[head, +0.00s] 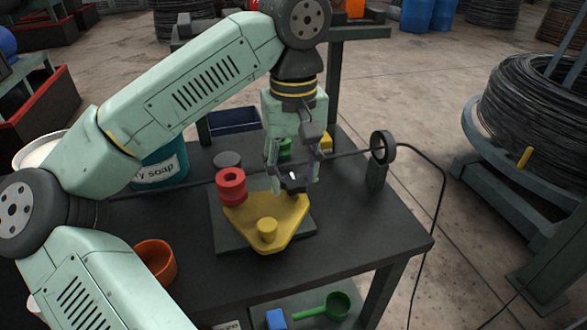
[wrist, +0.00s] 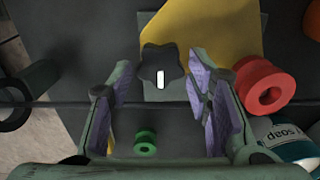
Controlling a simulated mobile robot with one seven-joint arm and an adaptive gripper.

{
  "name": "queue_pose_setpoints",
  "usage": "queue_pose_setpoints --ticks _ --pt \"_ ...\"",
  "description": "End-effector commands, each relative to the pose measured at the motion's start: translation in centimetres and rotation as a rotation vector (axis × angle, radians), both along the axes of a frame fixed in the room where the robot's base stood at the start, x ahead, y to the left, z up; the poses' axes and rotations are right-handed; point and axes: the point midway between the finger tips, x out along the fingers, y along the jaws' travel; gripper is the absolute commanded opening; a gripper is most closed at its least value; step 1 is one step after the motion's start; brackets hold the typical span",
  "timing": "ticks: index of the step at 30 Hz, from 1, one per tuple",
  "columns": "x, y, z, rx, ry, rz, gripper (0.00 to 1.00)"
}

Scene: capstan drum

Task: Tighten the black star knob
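The black star knob (head: 294,184) sits at the back right corner of a yellow three-cornered plate (head: 252,213). In the wrist view the knob (wrist: 161,63) is dark and lobed, with a white mark pointing toward the bottom of the picture. My gripper (head: 293,187) is above the knob, pointing down. In the wrist view my gripper (wrist: 163,62) is open, with one purple-padded finger on each side of the knob. A gap shows between the knob and each finger. The knob's underside is hidden.
A red spool (head: 231,184) stands on the yellow plate's left corner. A thin rod (head: 345,154) runs behind the knob to a black ring (head: 383,147). A green spool (wrist: 146,142), soap tub (head: 165,165) and orange cup (head: 157,262) are nearby. The table's right front is clear.

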Motion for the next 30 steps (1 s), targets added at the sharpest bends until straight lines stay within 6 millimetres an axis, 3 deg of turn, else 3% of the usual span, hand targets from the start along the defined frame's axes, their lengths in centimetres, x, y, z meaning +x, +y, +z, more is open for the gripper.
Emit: queue_pose_setpoints --ticks 4,14,17,30 --pt "0.0 0.0 0.0 0.001 0.000 0.001 0.56" --pt "0.0 0.0 0.3 0.002 0.000 0.002 0.56" --pt "0.0 0.1 1.4 0.003 -0.001 0.002 0.56" --pt "0.0 0.0 10.0 0.003 -0.002 0.005 0.56"
